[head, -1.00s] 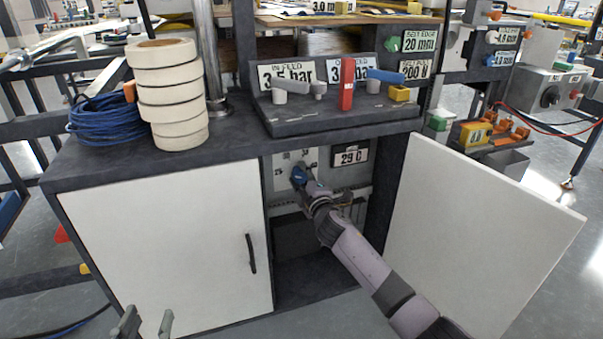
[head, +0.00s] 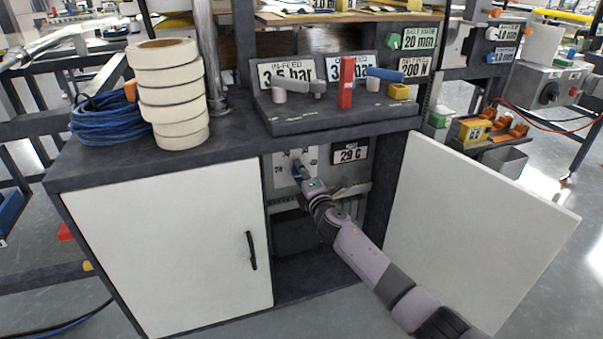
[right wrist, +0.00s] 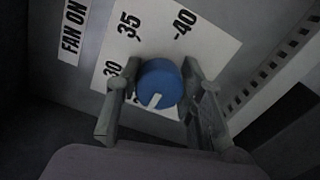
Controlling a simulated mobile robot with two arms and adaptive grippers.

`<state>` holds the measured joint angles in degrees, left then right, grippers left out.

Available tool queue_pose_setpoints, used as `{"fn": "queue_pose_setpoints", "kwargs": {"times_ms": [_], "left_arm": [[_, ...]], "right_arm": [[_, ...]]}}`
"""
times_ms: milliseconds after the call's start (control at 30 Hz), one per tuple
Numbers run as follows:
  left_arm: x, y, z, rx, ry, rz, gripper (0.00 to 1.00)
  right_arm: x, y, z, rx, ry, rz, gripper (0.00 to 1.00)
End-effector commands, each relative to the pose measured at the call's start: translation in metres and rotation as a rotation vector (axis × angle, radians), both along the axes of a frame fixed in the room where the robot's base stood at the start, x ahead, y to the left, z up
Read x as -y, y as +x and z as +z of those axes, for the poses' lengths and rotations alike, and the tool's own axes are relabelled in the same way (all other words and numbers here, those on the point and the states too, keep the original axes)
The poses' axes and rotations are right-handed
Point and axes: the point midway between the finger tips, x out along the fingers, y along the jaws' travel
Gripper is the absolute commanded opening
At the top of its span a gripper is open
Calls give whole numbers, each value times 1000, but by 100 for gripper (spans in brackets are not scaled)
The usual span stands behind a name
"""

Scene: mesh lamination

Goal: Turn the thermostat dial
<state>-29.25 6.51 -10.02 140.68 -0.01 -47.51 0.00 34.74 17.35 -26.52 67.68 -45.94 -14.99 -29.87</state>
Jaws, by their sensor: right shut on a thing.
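The blue thermostat dial (right wrist: 158,84) sits on a white scale plate (right wrist: 186,42) marked 30, 35 and 40 in the right wrist view. Its white pointer mark is toward the lower part of the knob. My right gripper (right wrist: 160,90) is shut on the dial, one finger on each side. In the head view my right gripper (head: 301,175) reaches into the open cabinet and covers most of the dial. A display (head: 350,154) beside the plate reads 29 C. My left gripper is not in view.
The open white door (head: 480,230) stands right of my right arm. The closed white door (head: 170,245) is to the left. The bench top above holds rolls of tape (head: 168,95), a blue cable coil (head: 110,119) and a lever console (head: 340,112).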

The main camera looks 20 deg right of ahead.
Motion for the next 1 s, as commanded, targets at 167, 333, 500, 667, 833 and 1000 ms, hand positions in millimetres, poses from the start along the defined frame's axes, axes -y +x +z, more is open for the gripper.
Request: {"fn": "queue_pose_setpoints", "kwargs": {"times_ms": [167, 333, 500, 667, 833, 1000], "left_arm": [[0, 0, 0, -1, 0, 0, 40], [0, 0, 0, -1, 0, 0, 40], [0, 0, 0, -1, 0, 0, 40], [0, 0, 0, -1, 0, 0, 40], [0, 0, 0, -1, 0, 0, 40], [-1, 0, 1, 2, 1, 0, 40]], "right_arm": [[-1, -1, -2, -3, -4, 2, 7], [-1, -1, -2, -3, -4, 2, 38], [-1, 0, -1, -1, -3, 2, 49], [0, 0, -1, -1, -2, 1, 56], [0, 0, 0, 0, -2, 1, 56], [1, -5, -1, 0, -3, 0, 56]]}}
